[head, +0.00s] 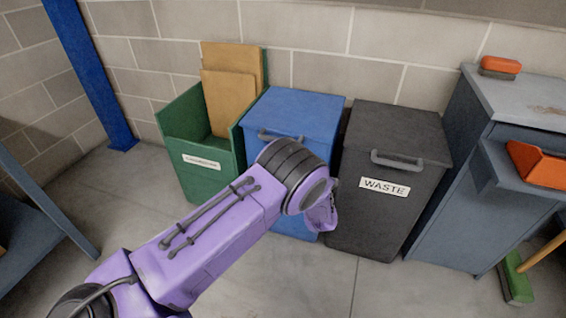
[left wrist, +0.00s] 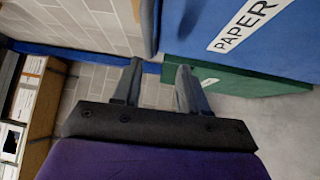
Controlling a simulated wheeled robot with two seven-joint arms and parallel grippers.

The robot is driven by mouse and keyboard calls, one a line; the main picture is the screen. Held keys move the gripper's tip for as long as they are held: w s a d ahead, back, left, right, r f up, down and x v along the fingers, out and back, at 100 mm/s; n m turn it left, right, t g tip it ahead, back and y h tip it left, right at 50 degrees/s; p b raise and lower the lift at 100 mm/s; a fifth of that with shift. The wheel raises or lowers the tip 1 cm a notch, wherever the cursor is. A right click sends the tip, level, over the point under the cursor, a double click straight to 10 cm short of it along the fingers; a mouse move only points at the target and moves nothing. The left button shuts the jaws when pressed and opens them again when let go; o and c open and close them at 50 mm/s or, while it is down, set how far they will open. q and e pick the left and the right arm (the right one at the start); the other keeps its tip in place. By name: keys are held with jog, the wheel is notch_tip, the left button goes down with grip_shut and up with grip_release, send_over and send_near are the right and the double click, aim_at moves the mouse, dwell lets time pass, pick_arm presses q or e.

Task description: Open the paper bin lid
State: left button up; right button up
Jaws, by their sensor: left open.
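The paper bin (head: 298,112) is the blue one in the middle of the row, and its lid lies shut. In the left wrist view the PAPER label (left wrist: 243,22) is on the blue front. My left gripper (left wrist: 160,67) is open and empty, in front of this bin. A dark grey bar (left wrist: 148,25) lies ahead of its fingertips, apart from them; I cannot tell whether it is the handle. In the head view my wrist hides the fingers. My right gripper is not in view.
A green open bin (head: 207,175) with cardboard stands left of the paper bin. A black WASTE bin (head: 395,135) stands close on its right. A grey cabinet (head: 465,200) and a green broom (head: 516,280) are at far right. The floor in front is clear.

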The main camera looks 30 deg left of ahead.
pick_arm(q)
jog(key=w+a+r+n, duration=0.1)
jog(key=w+a, duration=0.1)
jog(key=w+a+r+n, duration=0.1)
jog(key=w+a, duration=0.1)
jog(key=a, duration=0.1)
jog(key=w+a+r+y, duration=0.1)
jog(key=w+a, duration=0.1)
jog(key=a, duration=0.1)
jog(key=shift+w+a+n+g+b, duration=0.1)
jog(key=shift+w+n+g+b, duration=0.2)
jog(key=shift+n+b, duration=0.1)
